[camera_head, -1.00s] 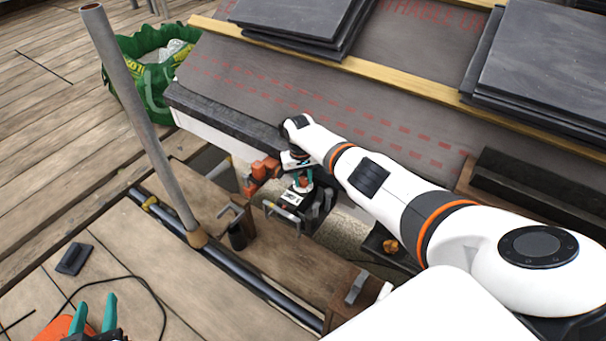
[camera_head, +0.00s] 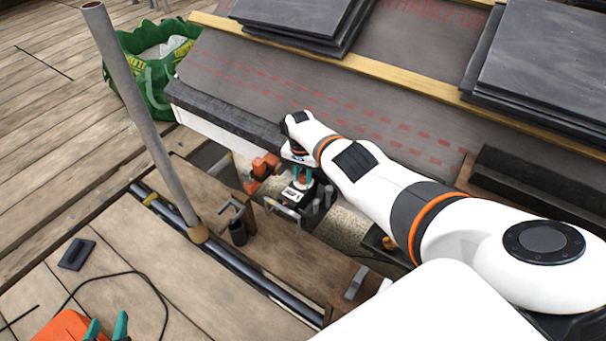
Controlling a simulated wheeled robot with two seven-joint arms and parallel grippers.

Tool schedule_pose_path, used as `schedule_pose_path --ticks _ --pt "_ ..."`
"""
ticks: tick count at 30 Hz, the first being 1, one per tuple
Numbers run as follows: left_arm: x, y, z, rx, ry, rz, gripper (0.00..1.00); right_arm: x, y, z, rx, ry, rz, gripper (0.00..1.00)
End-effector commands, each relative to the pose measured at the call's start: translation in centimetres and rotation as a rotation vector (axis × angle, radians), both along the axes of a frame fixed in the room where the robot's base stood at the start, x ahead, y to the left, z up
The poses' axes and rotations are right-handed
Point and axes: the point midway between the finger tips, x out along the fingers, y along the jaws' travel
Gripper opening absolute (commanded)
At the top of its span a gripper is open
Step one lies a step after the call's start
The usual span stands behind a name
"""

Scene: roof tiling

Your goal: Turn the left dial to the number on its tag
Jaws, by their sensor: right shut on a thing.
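A dark unit with a white face (camera_head: 294,193) stands at the workbench edge below the roof's eave. My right gripper (camera_head: 302,182) reaches down onto it from above, with its teal fingers closed around a small reddish dial. The arm and fingers hide most of the dial. I cannot read a number or tag at this size, and no second dial can be made out. My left gripper (camera_head: 107,327) is at the bottom left, cut by the frame edge. Its teal fingers are apart with nothing seen between them.
A grey pole (camera_head: 150,130) rises left of the workbench (camera_head: 285,240). Clamps and an orange tool (camera_head: 264,166) sit close to the dial unit. Slates (camera_head: 545,65) lie on the roof, and a green bag (camera_head: 150,70) stands behind. An orange thing (camera_head: 62,328) lies beside my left gripper.

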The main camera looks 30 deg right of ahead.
Motion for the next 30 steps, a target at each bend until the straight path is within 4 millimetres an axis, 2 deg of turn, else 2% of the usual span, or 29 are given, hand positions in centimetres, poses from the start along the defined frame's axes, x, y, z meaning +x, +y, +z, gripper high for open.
schedule_pose_path --ticks 15,16,17,26,30 --pt "-0.02 -0.02 -0.04 0.0 0.002 0.001 0.36 0.06 -0.12 0.08 -0.003 -0.002 -0.019 0.06" --pt "-0.02 -0.02 -0.04 0.0 0.002 0.001 0.36 0.06 -0.12 0.08 -0.003 -0.002 -0.019 0.32" --pt "-0.02 -0.02 -0.04 0.0 0.002 0.001 0.36 0.06 -0.12 0.08 -0.002 -0.001 -0.019 0.37" --pt "-0.02 0.11 0.05 0.002 0.003 0.001 0.36 0.04 -0.06 0.09 -0.002 -0.001 -0.018 0.38" --pt "-0.6 0.35 -0.51 0.014 0.053 0.005 0.36 0.05 -0.04 0.45 -0.002 -0.001 -0.018 0.38"
